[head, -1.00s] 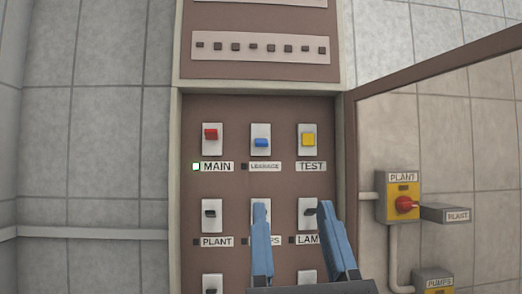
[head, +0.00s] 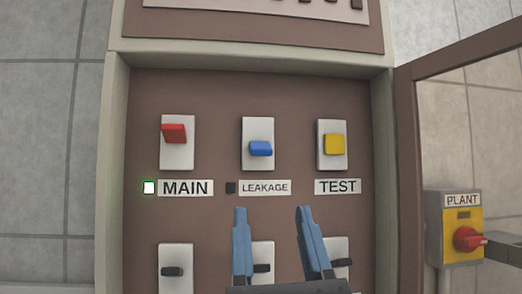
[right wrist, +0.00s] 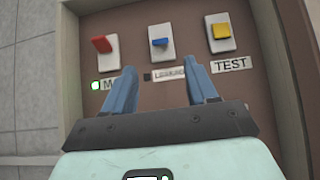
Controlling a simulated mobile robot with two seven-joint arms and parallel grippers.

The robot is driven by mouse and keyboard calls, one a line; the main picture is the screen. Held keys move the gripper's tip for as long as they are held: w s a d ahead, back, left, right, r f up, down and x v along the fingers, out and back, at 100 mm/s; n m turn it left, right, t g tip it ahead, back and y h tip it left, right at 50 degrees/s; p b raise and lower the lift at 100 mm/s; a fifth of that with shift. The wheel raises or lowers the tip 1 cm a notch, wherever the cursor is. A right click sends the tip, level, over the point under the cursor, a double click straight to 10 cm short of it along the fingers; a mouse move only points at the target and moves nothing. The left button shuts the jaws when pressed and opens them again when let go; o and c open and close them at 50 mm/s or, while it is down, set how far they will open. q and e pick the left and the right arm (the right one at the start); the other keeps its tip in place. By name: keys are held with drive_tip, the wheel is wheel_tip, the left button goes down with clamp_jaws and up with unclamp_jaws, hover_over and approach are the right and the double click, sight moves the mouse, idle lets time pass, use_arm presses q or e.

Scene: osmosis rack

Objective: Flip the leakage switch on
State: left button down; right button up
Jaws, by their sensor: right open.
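The leakage switch is a blue lever (head: 261,148) on a white plate, above the LEAKAGE label (head: 265,188). The lever sits low on its plate, and the small indicator (head: 231,188) beside the label is dark. The blue lever also shows in the right wrist view (right wrist: 160,42), ahead of the fingers. My right gripper (head: 272,209) is open and empty, its two blue fingers pointing up, below the LEAKAGE label in the head view and apart from the lever. In the right wrist view my right gripper (right wrist: 166,82) has its fingertips just below the switch row. My left gripper is not in view.
The red MAIN switch (head: 174,134) is at left, with its indicator (head: 149,188) lit. The yellow TEST button (head: 334,144) is at right. A lower row of black switches (head: 172,271) lies partly behind my gripper. An open door (head: 405,150) and a PLANT isolator (head: 466,240) stand at right.

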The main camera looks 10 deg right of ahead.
sight(262, 154)
drive_tip(key=p+x, duration=0.5)
drive_tip(key=x, duration=0.5)
drive_tip(key=shift+w+r+p, duration=0.2)
drive_tip(key=shift+p, duration=0.2)
drive_tip(key=shift+w+r, duration=0.25)
drive_tip(key=shift+w, duration=0.25)
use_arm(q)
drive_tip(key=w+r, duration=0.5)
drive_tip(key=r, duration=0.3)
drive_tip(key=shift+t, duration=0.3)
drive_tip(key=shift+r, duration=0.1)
use_arm(e)
drive_tip(key=shift+s, duration=0.1)
drive_tip(key=shift+c, duration=0.9)
drive_tip(key=c, duration=0.9)
